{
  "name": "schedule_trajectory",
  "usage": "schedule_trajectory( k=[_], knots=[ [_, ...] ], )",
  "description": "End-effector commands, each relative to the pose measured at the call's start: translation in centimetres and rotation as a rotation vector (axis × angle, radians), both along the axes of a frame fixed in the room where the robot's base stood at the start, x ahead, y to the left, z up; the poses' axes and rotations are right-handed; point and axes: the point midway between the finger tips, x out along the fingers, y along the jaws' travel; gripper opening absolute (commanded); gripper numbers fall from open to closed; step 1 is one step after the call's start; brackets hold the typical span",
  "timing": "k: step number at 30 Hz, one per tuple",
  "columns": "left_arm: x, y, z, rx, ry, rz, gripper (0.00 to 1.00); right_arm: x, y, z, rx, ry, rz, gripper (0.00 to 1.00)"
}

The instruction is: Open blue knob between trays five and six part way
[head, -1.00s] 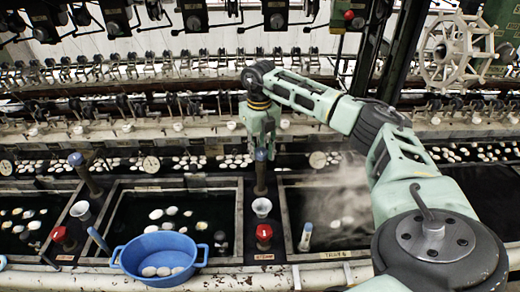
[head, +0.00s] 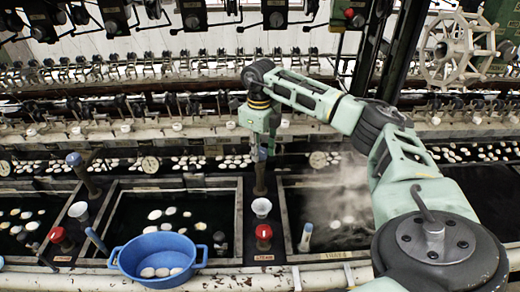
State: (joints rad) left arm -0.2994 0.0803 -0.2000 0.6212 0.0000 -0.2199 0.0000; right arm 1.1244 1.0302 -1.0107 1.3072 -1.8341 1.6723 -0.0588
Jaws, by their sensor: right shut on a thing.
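The blue knob (head: 261,154) tops a dark upright post between the middle tray (head: 239,215) and the steaming right tray (head: 283,215). My right gripper (head: 262,148) comes down on the knob from above and is shut on it. Its fingers hide part of the knob. How far the knob is turned cannot be told. My left gripper is not in view.
Another blue knob (head: 74,159) stands on a post further left. Red knobs (head: 264,232) and white cups (head: 261,207) sit between the trays. A blue basin (head: 126,262) with cocoons is at the front edge. Reeling machinery fills the back.

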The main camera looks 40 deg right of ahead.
Motion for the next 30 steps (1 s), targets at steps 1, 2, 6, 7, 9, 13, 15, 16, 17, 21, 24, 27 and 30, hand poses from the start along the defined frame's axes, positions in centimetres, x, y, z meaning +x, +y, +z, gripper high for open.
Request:
schedule_trajectory(
  k=[1,2,6,7,9,13,15,16,17,21,24,27,30],
  knots=[
    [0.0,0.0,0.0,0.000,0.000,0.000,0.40,0.1,0.5,0.0,0.009,-0.002,0.009,0.03],
    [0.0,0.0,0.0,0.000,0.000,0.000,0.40,0.1,0.5,0.0,0.009,-0.002,0.009,0.03],
    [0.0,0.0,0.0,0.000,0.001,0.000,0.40,0.1,0.5,0.0,0.010,-0.002,0.009,0.03],
    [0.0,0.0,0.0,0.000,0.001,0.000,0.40,0.1,0.5,0.0,0.010,-0.002,0.009,0.03],
    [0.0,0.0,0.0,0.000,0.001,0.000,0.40,0.1,0.5,0.0,0.009,-0.001,0.009,0.03],
    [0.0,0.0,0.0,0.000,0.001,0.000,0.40,0.1,0.5,0.0,0.008,-0.001,0.008,0.39],
    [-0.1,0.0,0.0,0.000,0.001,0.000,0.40,0.1,0.4,0.0,0.007,-0.001,0.007,0.43],
    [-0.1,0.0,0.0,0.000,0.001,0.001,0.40,0.1,0.4,0.0,0.007,-0.001,0.007,0.43],
    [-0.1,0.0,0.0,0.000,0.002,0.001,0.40,0.1,0.4,0.0,0.007,-0.001,0.006,0.43],
    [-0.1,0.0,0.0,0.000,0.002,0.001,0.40,0.1,0.2,0.0,0.005,-0.002,0.004,0.43],
    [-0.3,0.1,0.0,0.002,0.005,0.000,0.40,0.1,0.2,0.1,0.003,-0.001,0.003,0.43],
    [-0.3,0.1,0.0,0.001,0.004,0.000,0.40,0.1,0.2,0.9,0.003,-0.003,0.003,0.43],
    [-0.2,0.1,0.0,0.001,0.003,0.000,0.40,0.1,0.2,2.4,0.002,-0.005,0.003,0.43]
  ],
)
